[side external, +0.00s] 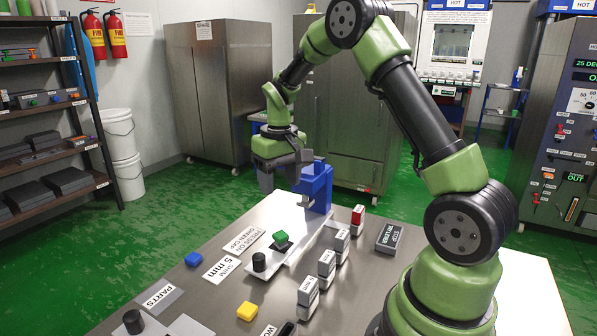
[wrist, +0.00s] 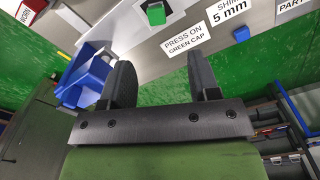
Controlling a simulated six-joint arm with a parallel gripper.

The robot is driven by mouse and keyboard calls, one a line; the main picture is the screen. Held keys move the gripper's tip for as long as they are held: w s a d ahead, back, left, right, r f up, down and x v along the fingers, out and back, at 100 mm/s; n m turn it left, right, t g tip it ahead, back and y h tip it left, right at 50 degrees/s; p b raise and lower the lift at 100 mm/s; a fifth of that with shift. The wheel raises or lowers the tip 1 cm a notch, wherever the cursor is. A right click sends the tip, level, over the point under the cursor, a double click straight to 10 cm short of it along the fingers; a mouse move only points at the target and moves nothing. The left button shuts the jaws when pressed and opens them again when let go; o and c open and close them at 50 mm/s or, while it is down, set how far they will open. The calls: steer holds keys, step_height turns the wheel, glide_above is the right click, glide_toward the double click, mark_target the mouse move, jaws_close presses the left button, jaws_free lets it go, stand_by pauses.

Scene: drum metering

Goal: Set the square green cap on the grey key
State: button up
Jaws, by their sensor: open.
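The square green cap (side external: 281,236) sits on a dark square piece (side external: 282,246) on a pale metal plate. I cannot tell for certain whether that dark piece is the grey key. The cap also shows at the top of the wrist view (wrist: 156,14), beyond the fingertips. My gripper (side external: 280,181) is open and empty, above and behind the cap, beside the blue press-like stand (side external: 315,186). In the wrist view my two fingers (wrist: 160,74) are wide apart with only floor and table edge between them.
A black cylinder (side external: 259,261) stands near the cap. A blue block (side external: 193,259) and a yellow block (side external: 246,312) lie on the table. Upright labelled blocks (side external: 326,264), one with a red top (side external: 358,215), stand in a row to the right. Table labels lie flat.

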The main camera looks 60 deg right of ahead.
steer(key=s+a+r+t, duration=0.5)
steer(key=s+a+r, duration=0.6)
steer(key=a+r, duration=0.25)
steer(key=s+a+t+y, duration=0.2)
steer(key=s, duration=0.5)
steer(key=shift+a+r+n, duration=0.2)
steer(key=shift+r+n, duration=0.1)
steer(key=shift+r, duration=0.1)
